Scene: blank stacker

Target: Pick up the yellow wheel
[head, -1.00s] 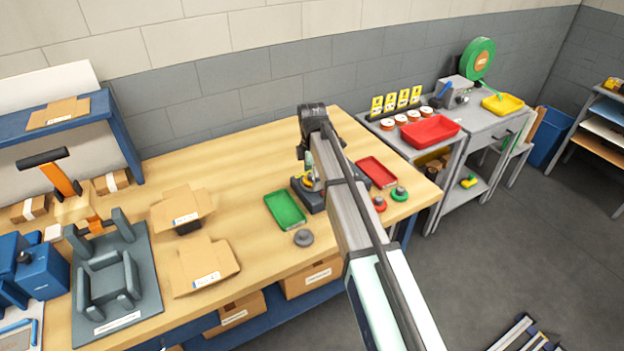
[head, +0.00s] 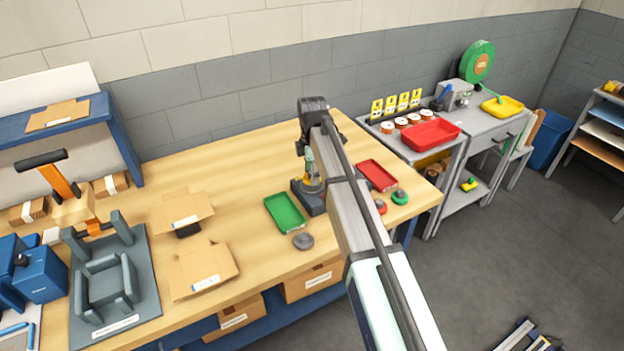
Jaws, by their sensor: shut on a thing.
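The yellow wheel (head: 313,180) shows only as a small yellow patch at my gripper, above a dark block-like stand on the wooden bench; the rest is hidden. My gripper (head: 310,172) is small and partly covered by its own wrist and arm. It points down over the dark stand (head: 312,203) and is shut on the yellow wheel. Whether the wheel still touches the stand I cannot tell.
A green tray (head: 285,213) lies left of the stand and a red tray (head: 376,175) right of it. A grey wheel (head: 303,241), a green wheel (head: 400,197) and a partly hidden red wheel (head: 381,207) lie nearby. Open cardboard boxes (head: 203,270) stand to the left.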

